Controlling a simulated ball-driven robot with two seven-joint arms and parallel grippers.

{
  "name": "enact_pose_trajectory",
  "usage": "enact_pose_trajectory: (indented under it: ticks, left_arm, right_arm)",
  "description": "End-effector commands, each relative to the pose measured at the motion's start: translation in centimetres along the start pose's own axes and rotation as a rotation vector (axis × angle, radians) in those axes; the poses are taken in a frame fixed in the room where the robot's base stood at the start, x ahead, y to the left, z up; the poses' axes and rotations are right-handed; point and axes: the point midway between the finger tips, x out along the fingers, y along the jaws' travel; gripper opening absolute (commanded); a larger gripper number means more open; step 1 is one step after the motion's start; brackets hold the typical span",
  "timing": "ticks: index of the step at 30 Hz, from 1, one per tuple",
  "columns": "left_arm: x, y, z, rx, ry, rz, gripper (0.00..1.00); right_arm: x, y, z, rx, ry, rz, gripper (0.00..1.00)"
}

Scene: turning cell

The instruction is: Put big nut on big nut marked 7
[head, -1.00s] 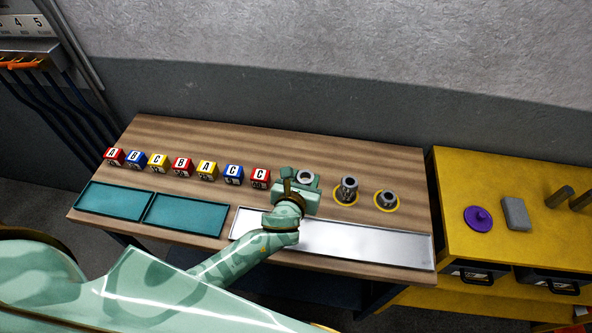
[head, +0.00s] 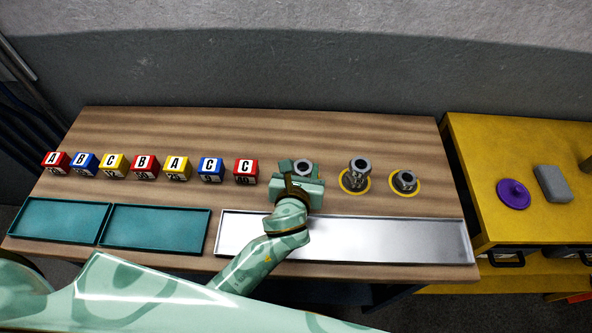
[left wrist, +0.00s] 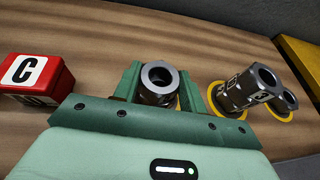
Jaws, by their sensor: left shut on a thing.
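My left gripper (head: 302,172) is shut on a grey hexagonal big nut (head: 303,166), its bore facing up. In the left wrist view, this nut (left wrist: 158,84) sits between the two green fingers of my left gripper (left wrist: 158,92). To its right, a taller stack of grey nuts (head: 359,171) stands in a yellow ring. It also shows in the left wrist view (left wrist: 246,92), with marks too small to read surely. Farther right, a single low nut (head: 404,180) stands in another yellow ring. I cannot tell which carries the 7. My right gripper is out of view.
Several lettered cubes (head: 177,168) stand in a row to the left. Two teal trays (head: 155,228) and a long silver tray (head: 400,238) lie along the front edge. A yellow bench at right holds a purple knobbed disc (head: 513,193) and a grey block (head: 553,183). The table behind is clear.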

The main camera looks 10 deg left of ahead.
Motion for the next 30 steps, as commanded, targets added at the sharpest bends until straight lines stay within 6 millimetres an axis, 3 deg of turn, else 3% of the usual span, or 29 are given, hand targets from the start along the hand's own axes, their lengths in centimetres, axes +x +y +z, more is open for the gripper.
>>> enact_pose_trajectory:
  ticks: [4,10,11,12,13,23,30]
  left_arm:
    - [-0.1,-0.1,0.1,0.0,0.001,-0.001,0.13]
    - [0.0,-0.1,-0.2,0.0,0.001,-0.001,0.13]
    - [0.0,0.0,-0.2,0.0,0.002,-0.001,0.5]
    - [0.0,0.0,-0.2,0.0,0.002,-0.001,0.61]
    - [0.0,0.0,-0.2,0.0,0.002,-0.001,0.63]
    - [-0.3,0.0,0.2,-0.001,0.002,-0.001,0.63]
    - [-5.0,-0.1,0.2,0.0,0.004,-0.002,0.63]
  right_arm:
    - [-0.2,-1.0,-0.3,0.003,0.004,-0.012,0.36]
    - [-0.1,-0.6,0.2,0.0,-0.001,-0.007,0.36]
    - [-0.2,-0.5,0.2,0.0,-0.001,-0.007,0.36]
    - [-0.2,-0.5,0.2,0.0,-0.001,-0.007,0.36]
    - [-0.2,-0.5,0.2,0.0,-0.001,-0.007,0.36]
    - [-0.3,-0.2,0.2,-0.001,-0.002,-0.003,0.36]
    - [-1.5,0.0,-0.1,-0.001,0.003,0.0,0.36]
